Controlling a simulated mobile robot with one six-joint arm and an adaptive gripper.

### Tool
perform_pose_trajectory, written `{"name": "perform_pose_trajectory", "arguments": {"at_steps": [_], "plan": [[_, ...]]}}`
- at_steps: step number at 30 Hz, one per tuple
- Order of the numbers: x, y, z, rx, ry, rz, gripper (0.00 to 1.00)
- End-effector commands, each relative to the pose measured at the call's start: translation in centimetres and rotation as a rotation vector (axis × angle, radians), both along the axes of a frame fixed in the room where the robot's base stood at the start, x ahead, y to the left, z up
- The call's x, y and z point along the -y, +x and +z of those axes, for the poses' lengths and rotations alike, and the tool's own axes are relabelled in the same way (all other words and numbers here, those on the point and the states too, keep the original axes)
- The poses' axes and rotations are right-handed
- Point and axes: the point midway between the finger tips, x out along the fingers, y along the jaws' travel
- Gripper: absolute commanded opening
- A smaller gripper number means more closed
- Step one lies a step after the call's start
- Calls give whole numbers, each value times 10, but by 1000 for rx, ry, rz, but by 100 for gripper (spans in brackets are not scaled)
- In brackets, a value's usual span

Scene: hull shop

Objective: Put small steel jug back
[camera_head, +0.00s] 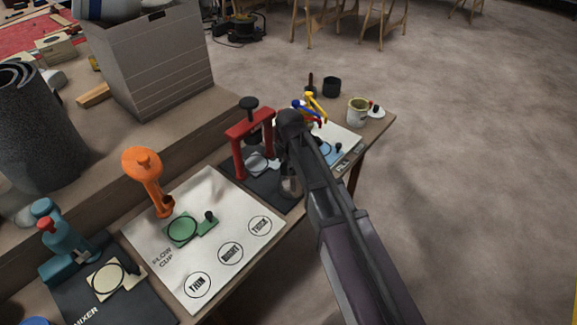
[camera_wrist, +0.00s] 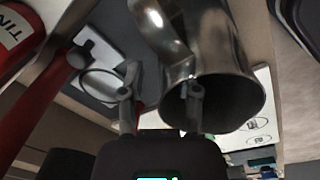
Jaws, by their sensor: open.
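The small steel jug (camera_wrist: 215,50) fills the upper middle of the wrist view, shiny, with its dark mouth facing the camera and its handle at the upper left. My gripper (camera_wrist: 163,98) is open at the jug. One finger shows in front of the jug's mouth and the other just left of its wall. I cannot tell whether either finger touches it. In the head view the jug (camera_head: 291,186) is mostly hidden below my gripper (camera_head: 290,155), by the front edge of the dark mat (camera_head: 272,190).
A red press stand (camera_head: 238,158) is close on the left of my gripper. The white flow cup mat (camera_head: 180,262) holds an orange stand (camera_head: 150,185). Blue and yellow tools (camera_head: 312,108) and a mug (camera_head: 357,111) stand farther back. Open floor lies to the right.

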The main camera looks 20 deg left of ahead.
Motion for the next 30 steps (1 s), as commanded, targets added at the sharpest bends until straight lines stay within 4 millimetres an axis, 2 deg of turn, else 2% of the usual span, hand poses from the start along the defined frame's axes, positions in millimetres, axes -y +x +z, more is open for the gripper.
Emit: {"name": "perform_pose_trajectory", "arguments": {"at_steps": [8, 30], "plan": [[0, -1, 14, 0, 0, 0, 43], [2, -4, 76, 0, 0, 0, 43]]}}
